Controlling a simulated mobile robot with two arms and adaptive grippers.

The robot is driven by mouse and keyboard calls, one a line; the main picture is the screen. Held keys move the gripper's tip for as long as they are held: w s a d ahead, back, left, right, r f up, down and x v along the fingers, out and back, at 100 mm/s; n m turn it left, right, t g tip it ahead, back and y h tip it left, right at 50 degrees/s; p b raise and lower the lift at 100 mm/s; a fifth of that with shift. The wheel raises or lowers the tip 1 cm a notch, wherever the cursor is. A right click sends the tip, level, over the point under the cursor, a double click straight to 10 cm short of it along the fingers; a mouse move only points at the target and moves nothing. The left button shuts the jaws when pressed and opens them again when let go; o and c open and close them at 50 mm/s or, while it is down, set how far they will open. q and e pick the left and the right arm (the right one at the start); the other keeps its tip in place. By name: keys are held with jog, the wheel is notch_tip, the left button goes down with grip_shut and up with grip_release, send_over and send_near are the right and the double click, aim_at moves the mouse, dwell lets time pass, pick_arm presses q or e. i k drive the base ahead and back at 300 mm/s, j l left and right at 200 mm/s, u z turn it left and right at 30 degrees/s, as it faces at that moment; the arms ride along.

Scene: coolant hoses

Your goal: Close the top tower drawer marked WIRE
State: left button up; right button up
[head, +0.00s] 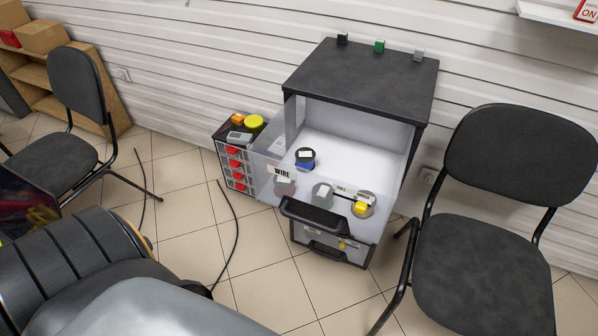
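The top tower drawer (264,153) is pulled far out of a dark-topped tower (360,75). Its clear front carries a WIRE label (282,171) and a black handle (313,217). A lower drawer (328,243) below looks shut. Neither of my grippers is in view.
A black chair (502,205) stands close on the right, another chair (80,90) at the left. A small cabinet with red-fronted drawers (235,165) stands beside the tower. A black cable (235,225) lies on the tiles. Floor before the tower is partly clear.

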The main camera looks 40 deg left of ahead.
aim_at(336, 159)
jog(key=u, duration=0.95)
jog(key=j, duration=0.1)
